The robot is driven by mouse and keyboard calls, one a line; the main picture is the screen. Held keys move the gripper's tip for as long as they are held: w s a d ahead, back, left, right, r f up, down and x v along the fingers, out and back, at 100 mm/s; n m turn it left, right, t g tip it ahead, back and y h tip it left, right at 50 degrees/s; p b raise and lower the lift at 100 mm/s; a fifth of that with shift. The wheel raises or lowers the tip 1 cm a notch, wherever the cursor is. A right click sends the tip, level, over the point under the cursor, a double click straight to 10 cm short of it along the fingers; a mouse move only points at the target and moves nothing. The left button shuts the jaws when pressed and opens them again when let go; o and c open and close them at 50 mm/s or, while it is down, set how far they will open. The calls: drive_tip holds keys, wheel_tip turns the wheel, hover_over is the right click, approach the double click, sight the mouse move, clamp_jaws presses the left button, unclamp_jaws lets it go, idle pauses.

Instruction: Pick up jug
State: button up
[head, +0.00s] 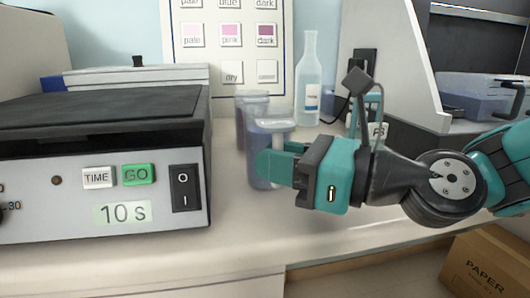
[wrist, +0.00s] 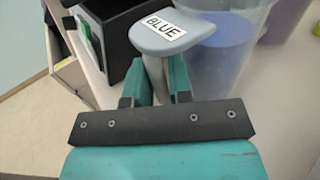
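The jug (head: 263,140) is a clear vessel with blue liquid and a grey handle top. It stands upright on the bench, just right of the white device. In the wrist view its clear wall (wrist: 222,50) is at the upper right, and its handle top (wrist: 170,28) carries a "BLUE" label. My gripper (head: 277,160) reaches in from the right at the handle. In the wrist view my gripper's teal fingers (wrist: 160,80) lie on both sides of the handle's grey upright, with no clear gap showing. The fingertips are partly hidden under the handle top.
A second jug (head: 243,100) with purplish liquid stands close behind. A clear bottle (head: 308,85) stands at the back. The white device (head: 100,200) with TIME and GO buttons is close on the left. A cardboard box (head: 490,265) sits low at right.

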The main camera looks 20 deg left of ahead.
clamp_jaws()
wheel_tip(320, 180, up, 20)
drive_tip(key=p, duration=0.8)
